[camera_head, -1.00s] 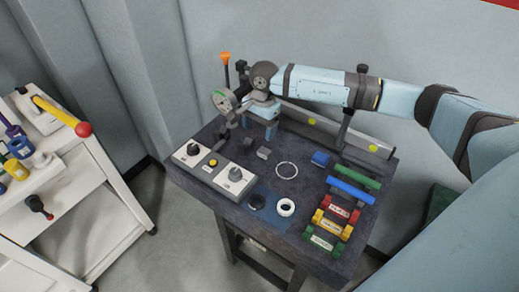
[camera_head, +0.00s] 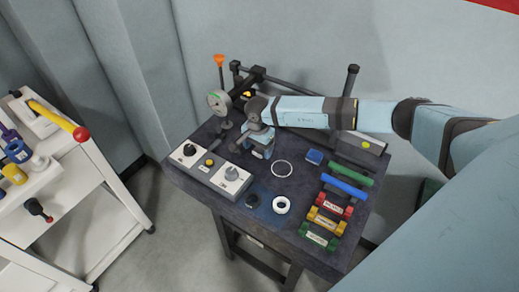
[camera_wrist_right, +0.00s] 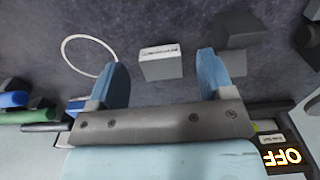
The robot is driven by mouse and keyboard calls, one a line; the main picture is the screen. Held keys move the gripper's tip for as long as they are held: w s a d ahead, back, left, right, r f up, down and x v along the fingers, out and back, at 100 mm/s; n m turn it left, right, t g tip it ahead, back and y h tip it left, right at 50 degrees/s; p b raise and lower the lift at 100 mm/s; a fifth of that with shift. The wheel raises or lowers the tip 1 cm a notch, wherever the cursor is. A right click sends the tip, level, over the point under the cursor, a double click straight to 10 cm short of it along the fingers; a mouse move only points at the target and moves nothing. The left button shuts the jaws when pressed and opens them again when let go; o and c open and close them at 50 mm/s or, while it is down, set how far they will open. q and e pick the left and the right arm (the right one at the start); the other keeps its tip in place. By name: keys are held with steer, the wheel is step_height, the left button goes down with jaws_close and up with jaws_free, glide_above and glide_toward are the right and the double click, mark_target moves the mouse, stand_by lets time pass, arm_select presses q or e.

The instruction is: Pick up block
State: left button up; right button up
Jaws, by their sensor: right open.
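A small grey block (camera_wrist_right: 161,64) with a white label on its top side lies on the dark table between and just beyond my fingertips in the right wrist view. My right gripper (camera_wrist_right: 163,78) is open, one blue finger to each side of the block, not closed on it. A second, darker grey block (camera_wrist_right: 236,45) lies just outside the right-hand finger. In the head view my right gripper (camera_head: 260,147) points down over the table and hides the labelled block. My left gripper is not in view.
A pressure gauge (camera_head: 218,102) stands close behind the gripper. A white ring (camera_head: 281,169), a blue block (camera_head: 314,157) and coloured bars (camera_head: 347,187) lie to the right. A control panel with knobs (camera_head: 210,170) lies to the left. A white cart (camera_head: 90,205) stands further left.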

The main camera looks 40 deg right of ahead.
steer(key=shift+f, duration=0.8)
steer(key=shift+r, duration=0.1)
steer(key=c, duration=1.1)
